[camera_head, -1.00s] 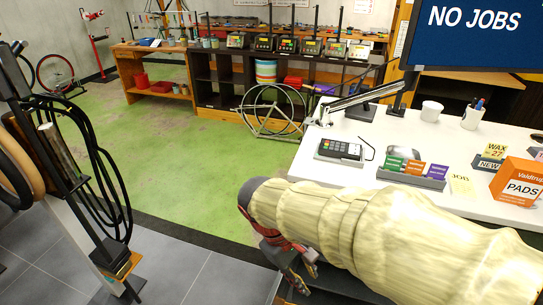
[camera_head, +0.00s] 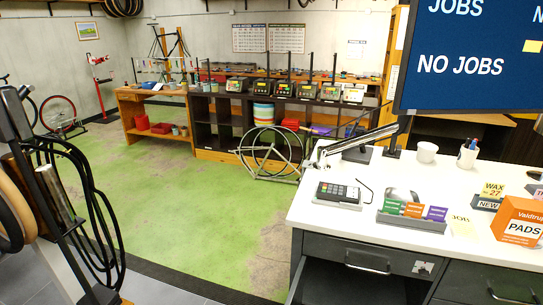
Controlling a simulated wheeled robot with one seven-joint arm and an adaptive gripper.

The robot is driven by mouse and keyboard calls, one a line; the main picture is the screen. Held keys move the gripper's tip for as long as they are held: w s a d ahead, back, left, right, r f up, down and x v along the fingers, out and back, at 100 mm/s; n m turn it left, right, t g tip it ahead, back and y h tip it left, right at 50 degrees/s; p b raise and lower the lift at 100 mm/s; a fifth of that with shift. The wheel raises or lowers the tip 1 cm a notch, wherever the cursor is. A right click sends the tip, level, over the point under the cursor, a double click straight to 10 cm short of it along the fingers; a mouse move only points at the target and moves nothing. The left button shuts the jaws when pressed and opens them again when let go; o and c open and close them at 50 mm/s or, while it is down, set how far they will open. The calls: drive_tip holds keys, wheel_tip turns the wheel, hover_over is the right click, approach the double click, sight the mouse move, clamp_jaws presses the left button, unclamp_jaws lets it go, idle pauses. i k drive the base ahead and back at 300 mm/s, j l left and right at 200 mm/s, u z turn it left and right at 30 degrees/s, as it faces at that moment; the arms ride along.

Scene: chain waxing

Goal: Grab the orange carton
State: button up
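The orange carton (camera_head: 519,221), marked "Valdtrup PADS", stands upright on the white counter (camera_head: 335,217) at the right edge of the head view. Its right side is cut off by the frame.
A card holder (camera_head: 412,220) with coloured packets, a card terminal (camera_head: 338,195), a white cup (camera_head: 427,152) and a pen cup (camera_head: 467,154) share the counter. A large screen (camera_head: 470,60) overhangs it. An open drawer (camera_head: 345,284) juts out below. The green floor (camera_head: 195,205) at left is mostly clear.

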sight(518, 222)
drive_tip(key=i+j+z, duration=0.15)
drive_tip(key=j+z, duration=0.15)
drive_tip(key=j, duration=0.45)
drive_tip(key=j+z, duration=0.3)
drive_tip(key=j, duration=0.45)
drive_tip(key=z, duration=1.45)
drive_tip(key=i+l+u, duration=0.1)
drive_tip(key=i+l, duration=0.5)
drive_tip(key=l, duration=0.15)
drive_tip(key=i+l+u, duration=0.15)
drive_tip(key=l, duration=0.25)
drive_tip(key=i+l, duration=0.4)
drive_tip(key=u, duration=0.05)
